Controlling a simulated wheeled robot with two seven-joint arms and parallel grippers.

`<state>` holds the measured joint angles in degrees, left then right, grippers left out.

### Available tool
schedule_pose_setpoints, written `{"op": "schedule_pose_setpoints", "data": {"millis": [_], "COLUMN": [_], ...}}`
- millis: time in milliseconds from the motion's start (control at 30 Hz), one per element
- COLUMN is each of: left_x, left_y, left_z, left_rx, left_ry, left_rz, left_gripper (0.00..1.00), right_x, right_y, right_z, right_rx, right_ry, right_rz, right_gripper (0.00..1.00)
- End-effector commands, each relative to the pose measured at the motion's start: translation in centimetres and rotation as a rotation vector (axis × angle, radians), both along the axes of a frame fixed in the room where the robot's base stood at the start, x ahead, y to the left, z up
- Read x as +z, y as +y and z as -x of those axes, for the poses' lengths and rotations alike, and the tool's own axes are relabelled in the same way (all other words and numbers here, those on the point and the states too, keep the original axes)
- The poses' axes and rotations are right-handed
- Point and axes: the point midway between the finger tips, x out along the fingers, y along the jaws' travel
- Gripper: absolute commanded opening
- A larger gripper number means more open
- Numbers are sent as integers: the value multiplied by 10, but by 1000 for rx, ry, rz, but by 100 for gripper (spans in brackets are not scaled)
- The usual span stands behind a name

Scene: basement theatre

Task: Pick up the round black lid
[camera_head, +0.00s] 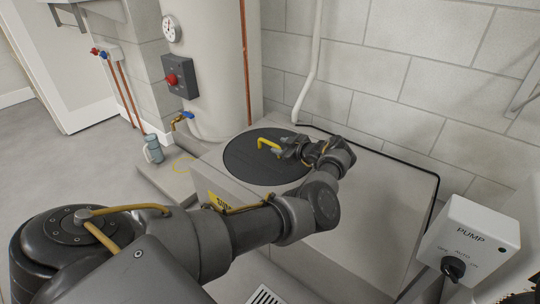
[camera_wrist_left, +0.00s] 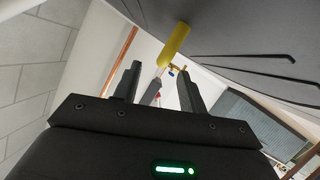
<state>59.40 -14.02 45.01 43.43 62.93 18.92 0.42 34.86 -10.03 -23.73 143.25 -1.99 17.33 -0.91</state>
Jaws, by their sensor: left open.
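The round black lid (camera_head: 245,165) lies flat on top of a light grey box. A yellow handle (camera_head: 268,146) stands up from it. My left gripper (camera_head: 281,147) is just above the lid, at the right end of the handle. In the left wrist view the gripper (camera_wrist_left: 160,82) is open, with nothing between its fingers. The yellow handle (camera_wrist_left: 174,44) shows just beyond the fingertips there, and the dark lid (camera_wrist_left: 235,35) fills the upper right. I cannot tell whether a finger touches the handle. My right gripper is not in view.
The grey box (camera_head: 385,190) stands against a block wall. A tank (camera_head: 205,70) with a gauge and red-knobbed control box rises behind it at left. A pump switch box (camera_head: 470,238) is at the right. A grey-blue jug (camera_head: 153,149) stands left of the box; open floor lies farther left.

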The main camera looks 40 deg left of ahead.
Motion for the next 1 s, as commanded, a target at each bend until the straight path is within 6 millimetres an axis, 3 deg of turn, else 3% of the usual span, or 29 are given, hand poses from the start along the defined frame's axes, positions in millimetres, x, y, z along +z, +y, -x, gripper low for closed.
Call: {"op": "schedule_pose_setpoints", "data": {"millis": [167, 500, 733, 1000], "left_x": [-3, -16, -14, -14], "left_y": [6, 49, 51, 51], "left_z": [1, -4, -4, -4], "left_rx": [2, 3, 1, 2], "left_ry": [0, 0, 0, 0], "left_rz": [0, -1, -1, 0], "left_gripper": [42, 42, 42, 8], "right_x": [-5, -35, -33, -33], "right_y": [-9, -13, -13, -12], "right_z": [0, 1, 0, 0], "right_rx": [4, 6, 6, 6], "right_ry": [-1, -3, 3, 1], "right_rz": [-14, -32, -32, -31], "right_gripper": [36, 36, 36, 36]}}
